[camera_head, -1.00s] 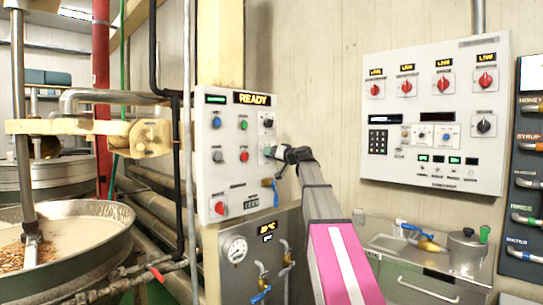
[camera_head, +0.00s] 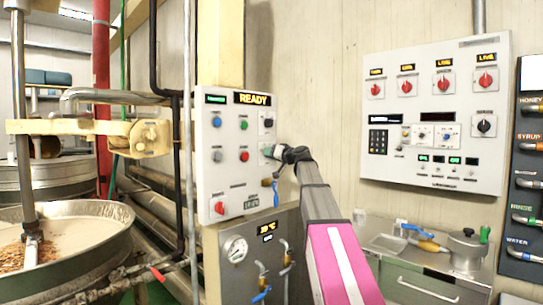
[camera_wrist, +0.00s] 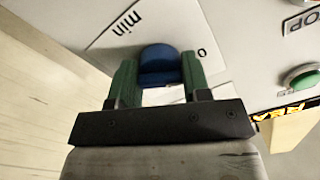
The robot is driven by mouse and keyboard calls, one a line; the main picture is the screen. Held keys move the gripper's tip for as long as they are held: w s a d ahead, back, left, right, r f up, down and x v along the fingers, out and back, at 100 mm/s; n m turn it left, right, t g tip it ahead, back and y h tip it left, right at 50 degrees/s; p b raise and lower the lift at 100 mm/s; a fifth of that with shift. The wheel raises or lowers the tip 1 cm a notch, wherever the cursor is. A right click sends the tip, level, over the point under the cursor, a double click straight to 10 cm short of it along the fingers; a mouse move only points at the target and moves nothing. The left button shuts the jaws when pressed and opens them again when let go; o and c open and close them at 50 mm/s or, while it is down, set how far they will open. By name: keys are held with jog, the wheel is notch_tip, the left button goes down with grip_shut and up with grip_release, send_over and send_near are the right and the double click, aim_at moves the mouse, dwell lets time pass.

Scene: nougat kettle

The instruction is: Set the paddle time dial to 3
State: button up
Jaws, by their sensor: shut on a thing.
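The control panel (camera_head: 234,168) with the lit READY display stands at the centre of the head view. My gripper (camera_head: 270,152) is at its right edge, and my own gripper hides the dial there. In the wrist view, a blue dial (camera_wrist: 159,58) sits on a pale plate marked "min" and "0". My gripper (camera_wrist: 159,80) has its two green fingers on either side of the dial, shut on it. The dial's pointer and the rest of its scale are hidden or cannot be read, so its setting cannot be told.
Several buttons, a red knob (camera_head: 219,207) and a small display (camera_head: 251,202) share the panel. A blue-handled valve (camera_head: 274,190) hangs close below my gripper. A second panel (camera_head: 434,120) is on the wall at right, above a steel counter (camera_head: 415,270). A large kettle (camera_head: 75,275) is at left.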

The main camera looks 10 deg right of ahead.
jog(key=m, duration=0.4)
jog(key=shift+m, duration=2.1)
jog(key=o, duration=0.9)
jog(key=v, duration=1)
jog(key=shift+s+d, duration=0.2)
jog(key=shift+s, duration=0.15)
